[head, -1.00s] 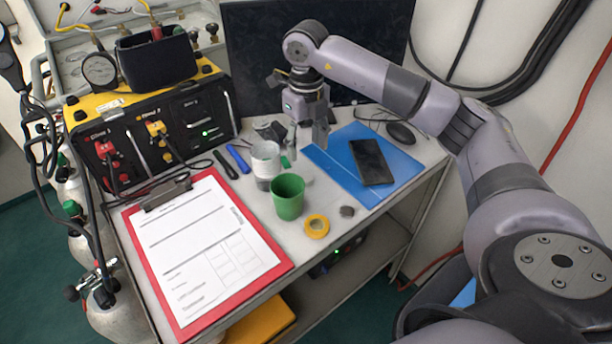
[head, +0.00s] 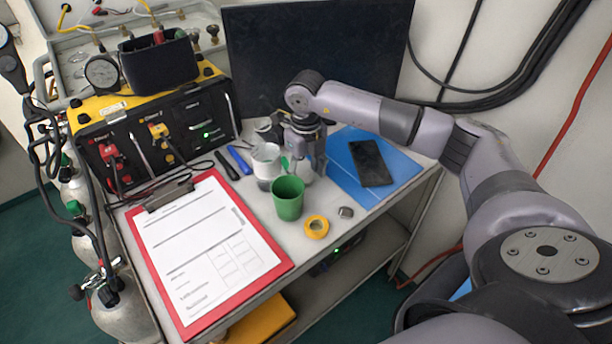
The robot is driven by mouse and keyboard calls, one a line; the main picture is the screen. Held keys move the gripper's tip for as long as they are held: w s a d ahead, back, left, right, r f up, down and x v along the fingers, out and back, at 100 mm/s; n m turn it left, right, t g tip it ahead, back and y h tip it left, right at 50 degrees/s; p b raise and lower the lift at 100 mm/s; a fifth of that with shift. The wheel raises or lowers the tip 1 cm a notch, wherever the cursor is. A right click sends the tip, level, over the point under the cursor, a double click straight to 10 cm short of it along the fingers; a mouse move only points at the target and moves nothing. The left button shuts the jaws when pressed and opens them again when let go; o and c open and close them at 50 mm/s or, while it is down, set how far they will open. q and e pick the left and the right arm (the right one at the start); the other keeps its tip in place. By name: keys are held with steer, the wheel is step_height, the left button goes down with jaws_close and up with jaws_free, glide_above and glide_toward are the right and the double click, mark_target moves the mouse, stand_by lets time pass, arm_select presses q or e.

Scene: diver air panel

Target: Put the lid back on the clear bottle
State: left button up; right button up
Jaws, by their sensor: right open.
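My right gripper (head: 307,168) is open and points down low over the table, behind and to the right of the green cup (head: 288,198). A pale, partly see-through cylinder (head: 265,162) stands just left of the gripper; it may be the clear bottle, but I cannot tell for sure. A small green piece (head: 285,163) shows beside the left finger, partly hidden. A small grey round piece (head: 346,212) lies on the table right of the yellow tape roll (head: 316,227); I cannot tell whether either piece is the lid. My left gripper is not in view.
A red clipboard (head: 178,327) covers the front left of the table. A blue mat (head: 348,180) with a black phone (head: 371,163) lies right of the gripper. The monitor (head: 320,60) and yellow-black air panel (head: 155,115) stand behind. Pens (head: 238,160) lie left of the pale cylinder.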

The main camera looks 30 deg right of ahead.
steer(key=shift+f, duration=0.25)
steer(key=c, duration=0.8)
